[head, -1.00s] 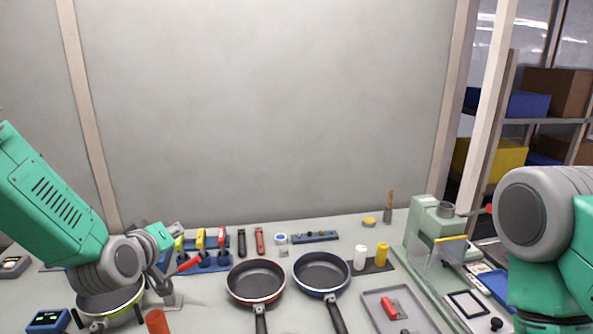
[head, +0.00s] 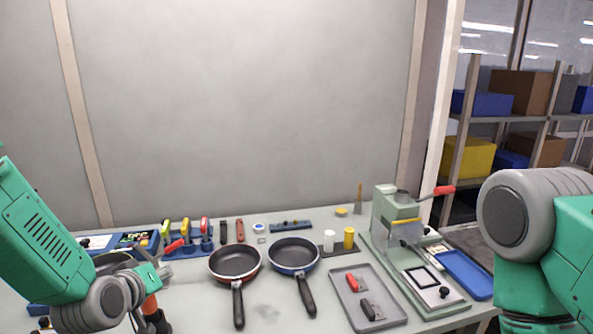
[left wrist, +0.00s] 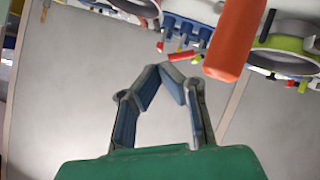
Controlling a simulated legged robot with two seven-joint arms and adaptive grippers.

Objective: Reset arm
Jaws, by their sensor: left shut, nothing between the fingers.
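My left gripper (left wrist: 166,68) is shut and empty; its fingertips meet in the left wrist view. In the head view my left arm comes in from the left, and this gripper (head: 150,281) is low at the left, partly hidden by its own wrist. It is in front of a pan (head: 113,259), which is mostly hidden by the arm. An orange cylinder (left wrist: 238,38) shows close to the fingers in the left wrist view. Of my right arm only upper links show at the right edge of the head view; its gripper is out of view.
A red pan (head: 236,262) and a blue pan (head: 293,253) lie mid-table. A grey tray (head: 352,312) holds two small items. A green press (head: 384,214) with a red handle stands at the right. A blue holder (head: 187,250) with coloured tools stands at the back left.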

